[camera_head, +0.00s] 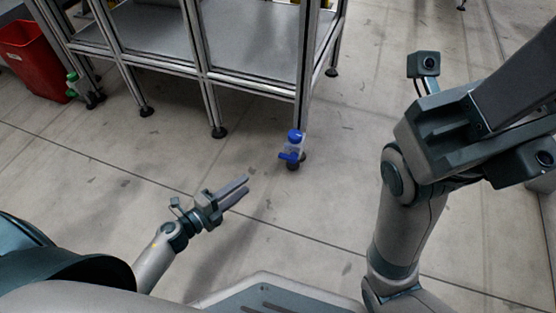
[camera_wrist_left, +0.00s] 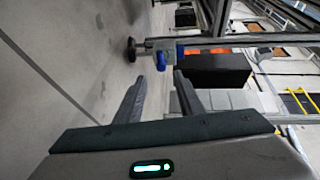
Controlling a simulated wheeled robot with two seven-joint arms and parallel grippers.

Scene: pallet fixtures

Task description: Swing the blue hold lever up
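The blue hold lever (camera_head: 289,157) sticks out to the left, roughly level, from a small clear-grey fixture low on the rack's near leg. A blue cap (camera_head: 295,135) tops that fixture. The lever also shows in the left wrist view (camera_wrist_left: 162,61), turned sideways, just beyond the fingertips. My left gripper (camera_head: 243,186) is open and empty, left of and nearer than the lever, with a gap between them. Its parted fingers show in the left wrist view (camera_wrist_left: 160,82). My right gripper (camera_head: 515,85) is high at the right, partly cut off; its fingertips are out of frame.
A metal-framed rack (camera_head: 255,78) stands at the back, its legs on black feet. A red bin (camera_head: 30,58) and a green item (camera_head: 73,83) are at the far left. The concrete floor around the left gripper is clear.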

